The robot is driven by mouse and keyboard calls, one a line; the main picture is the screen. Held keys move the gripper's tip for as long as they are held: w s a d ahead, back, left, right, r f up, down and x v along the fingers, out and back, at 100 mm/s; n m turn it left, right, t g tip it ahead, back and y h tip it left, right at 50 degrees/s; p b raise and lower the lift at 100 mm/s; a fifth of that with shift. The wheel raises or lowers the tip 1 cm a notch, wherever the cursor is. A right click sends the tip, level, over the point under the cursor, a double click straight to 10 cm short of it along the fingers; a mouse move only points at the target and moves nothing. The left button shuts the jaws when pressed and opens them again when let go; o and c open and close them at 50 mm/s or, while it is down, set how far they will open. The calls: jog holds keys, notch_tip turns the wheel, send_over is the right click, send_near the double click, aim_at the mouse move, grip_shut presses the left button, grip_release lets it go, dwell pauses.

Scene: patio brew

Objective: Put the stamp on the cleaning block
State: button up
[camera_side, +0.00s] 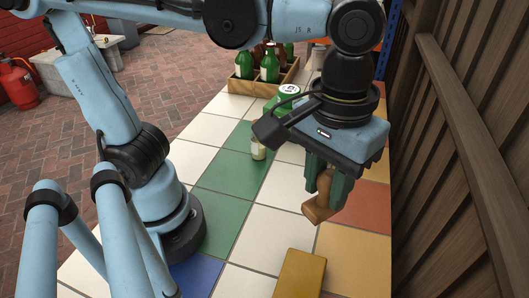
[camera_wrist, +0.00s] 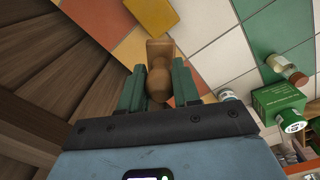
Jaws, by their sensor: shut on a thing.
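The stamp (camera_side: 318,204) is brown wood with a rounded handle and a flat block at its end. My gripper (camera_side: 328,182) is shut on its handle and holds it, block end lower, above the tiled top. The stamp also shows between the green fingers in the wrist view (camera_wrist: 159,75), where my gripper (camera_wrist: 159,82) is at the bottom middle. The cleaning block, seen as a yellow block (camera_side: 300,275), lies on the tiles at the front, below and left of the stamp in the side view. It shows at the top of the wrist view (camera_wrist: 154,14), apart from the stamp.
A wooden crate (camera_side: 240,86) with green and brown bottles stands at the back. A green can (camera_side: 288,92) and a small jar (camera_side: 258,148) stand nearer. A wooden wall (camera_side: 455,170) rises at the right. Tiles between jar and yellow block are clear.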

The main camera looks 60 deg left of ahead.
jog(key=s+d+m, duration=0.1)
jog(key=s+d, duration=0.2)
jog(key=s, duration=0.1)
send_over(301, 278)
jog(key=shift+f, duration=6.55)
jog(key=o, duration=1)
jog(key=shift+f, duration=0.15)
jog(key=shift+o, duration=0.2)
